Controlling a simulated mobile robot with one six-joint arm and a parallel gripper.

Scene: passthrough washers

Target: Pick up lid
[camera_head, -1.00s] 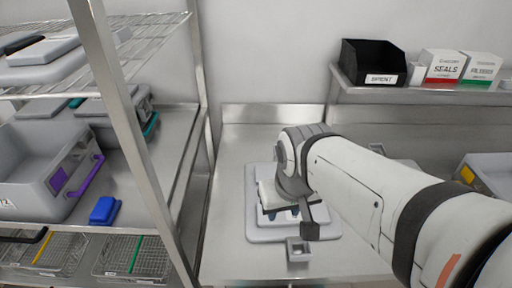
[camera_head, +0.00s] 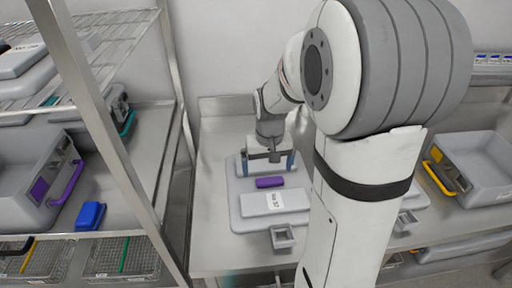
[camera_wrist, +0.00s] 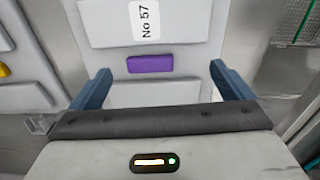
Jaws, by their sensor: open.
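A light grey lid (camera_head: 240,217) lies flat on the steel table, with a raised panel, a white label and a purple grip block (camera_head: 270,182). The wrist view shows the lid (camera_wrist: 100,24) with its "No 57" label and the purple block (camera_wrist: 150,63) between the fingers in the picture. My gripper (camera_head: 268,161) is over the lid's far part, its two blue fingers spread wide and nothing between them. In the wrist view my gripper (camera_wrist: 162,86) is open, one finger on each side of the purple block. Finger height above the lid is hard to tell.
A small square grey holder (camera_head: 283,237) stands at the lid's near edge. Right of my arm are another lid (camera_head: 402,222), partly hidden, and a bin with a yellow handle (camera_head: 440,178). A rack post (camera_head: 100,120) and a purple-handled bin (camera_head: 30,180) stand left.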

